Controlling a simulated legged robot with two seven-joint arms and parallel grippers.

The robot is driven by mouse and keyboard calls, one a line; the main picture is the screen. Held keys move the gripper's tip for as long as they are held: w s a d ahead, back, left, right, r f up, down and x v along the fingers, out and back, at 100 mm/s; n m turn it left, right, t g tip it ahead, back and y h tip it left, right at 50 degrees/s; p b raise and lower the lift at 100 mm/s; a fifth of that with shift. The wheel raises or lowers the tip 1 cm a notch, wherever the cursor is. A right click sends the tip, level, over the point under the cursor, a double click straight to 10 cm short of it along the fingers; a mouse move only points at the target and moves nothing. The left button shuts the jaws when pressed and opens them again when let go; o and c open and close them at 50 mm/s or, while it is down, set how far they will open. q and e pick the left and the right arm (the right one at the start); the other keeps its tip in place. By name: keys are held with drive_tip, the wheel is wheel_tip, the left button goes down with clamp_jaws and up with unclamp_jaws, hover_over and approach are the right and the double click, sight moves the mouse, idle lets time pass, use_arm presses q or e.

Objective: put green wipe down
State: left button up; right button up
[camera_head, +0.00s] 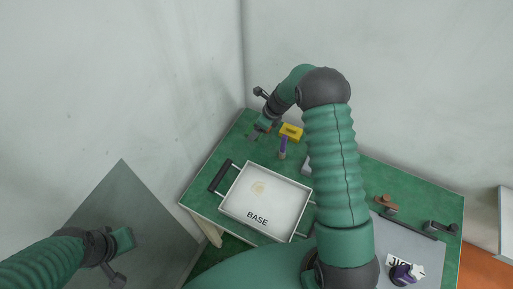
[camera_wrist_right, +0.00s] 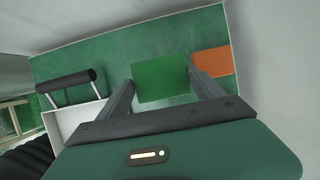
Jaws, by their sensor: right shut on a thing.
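The green wipe (camera_wrist_right: 160,82) is a flat bright green square in the right wrist view. It sits between the two fingers of my right gripper (camera_wrist_right: 161,76), which is shut on it, over the darker green tabletop. Whether the wipe touches the table is hard to tell. In the head view my right gripper (camera_head: 259,130) is at the table's far left corner, and the wipe is too small to make out there. My left gripper (camera_head: 122,242) is at the lower left, away from the table; its fingers are unclear.
A white tray marked BASE (camera_head: 232,212) with dark handles stands on the green table (camera_head: 202,186). An orange-brown flat piece (camera_wrist_right: 213,61) lies right of the wipe. Walls stand close behind.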

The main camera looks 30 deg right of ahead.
sight(255, 144)
wheel_tip(255, 144, down, 9)
drive_tip(key=shift+s+r, duration=0.1)
drive_tip(key=o, duration=1.2)
drive_tip(key=shift+a, duration=0.1)
drive_tip(key=v, duration=1.2)
drive_tip(key=s+a+r+n+h, duration=0.1)
drive_tip(key=s+a+r+n, duration=0.2)
drive_tip(key=s+a+n, duration=0.2)
drive_tip(key=s+a+r+n, duration=0.4)
drive_tip(key=s+n, duration=0.4)
drive_tip(key=n, duration=0.6)
drive_tip(key=s+a+r+n+g+h, duration=0.1)
drive_tip(key=s+a+r+n, duration=0.3)
drive_tip(key=s+n, duration=0.3)
drive_tip(key=shift+s+a+n+h, duration=0.3)
drive_tip(key=shift+a+n, duration=0.5)
drive_tip(key=shift+n, duration=0.9)
